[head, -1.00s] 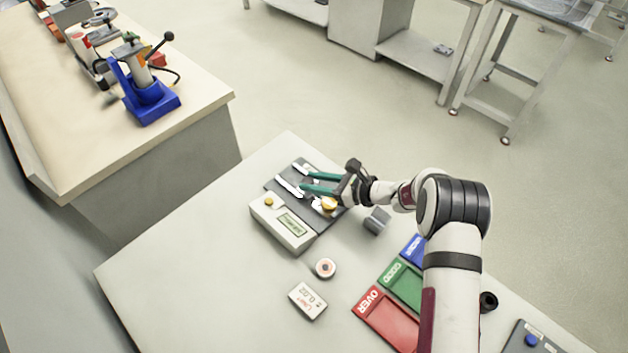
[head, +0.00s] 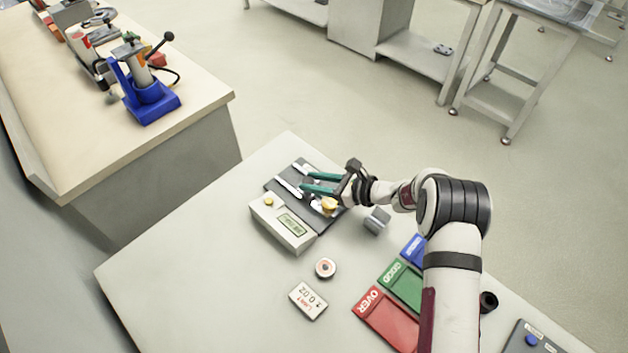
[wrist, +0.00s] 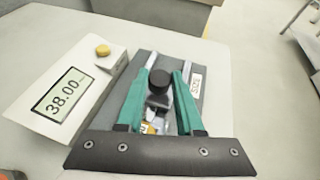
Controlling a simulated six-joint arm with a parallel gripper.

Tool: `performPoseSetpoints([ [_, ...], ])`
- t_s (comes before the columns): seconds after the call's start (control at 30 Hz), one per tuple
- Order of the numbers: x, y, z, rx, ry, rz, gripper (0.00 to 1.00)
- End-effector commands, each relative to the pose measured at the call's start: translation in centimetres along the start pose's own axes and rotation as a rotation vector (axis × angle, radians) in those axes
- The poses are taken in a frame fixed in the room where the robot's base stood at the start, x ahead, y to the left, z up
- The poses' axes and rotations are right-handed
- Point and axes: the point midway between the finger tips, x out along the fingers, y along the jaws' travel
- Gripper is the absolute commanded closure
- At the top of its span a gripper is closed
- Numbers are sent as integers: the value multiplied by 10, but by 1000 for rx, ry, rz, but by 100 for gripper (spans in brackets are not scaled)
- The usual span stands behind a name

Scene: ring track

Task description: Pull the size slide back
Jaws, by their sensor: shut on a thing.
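The gauge has a white display box (head: 283,222) and a dark bed (head: 281,188) with pale rails, on the near table. In the wrist view the green display (wrist: 61,95) reads 38.00. The size slide's round black knob (wrist: 159,79) stands over the bed between my teal fingers. My gripper (wrist: 163,78) is shut on this knob. In the head view my gripper (head: 305,181) reaches over the bed from the right. The slide's lower part is partly hidden by my fingers.
A yellow button (wrist: 102,50) sits on the display box. A small round part (head: 325,268), a white limit card (head: 308,300) and a grey block (head: 376,220) lie nearby. Red (head: 386,322) and green (head: 402,285) trays lie at the right. The table's left part is clear.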

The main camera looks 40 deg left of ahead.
Motion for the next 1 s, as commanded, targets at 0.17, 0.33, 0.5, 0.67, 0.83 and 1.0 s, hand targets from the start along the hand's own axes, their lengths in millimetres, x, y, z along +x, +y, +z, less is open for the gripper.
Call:
performPoseSetpoints([
  [0.17, 0, 0, 0, 1, 0, 1, 100],
  [0.33, 0, 0, 0, 1, 0, 1, 100],
  [0.5, 4, -1, 1, -1, 0, 1, 100],
  [0.67, 21, -6, 9, -1, -2, 1, 100],
  [0.83, 24, -7, 10, 0, -2, -1, 100],
  [1.0, 24, -8, 11, -1, -3, -2, 50],
])
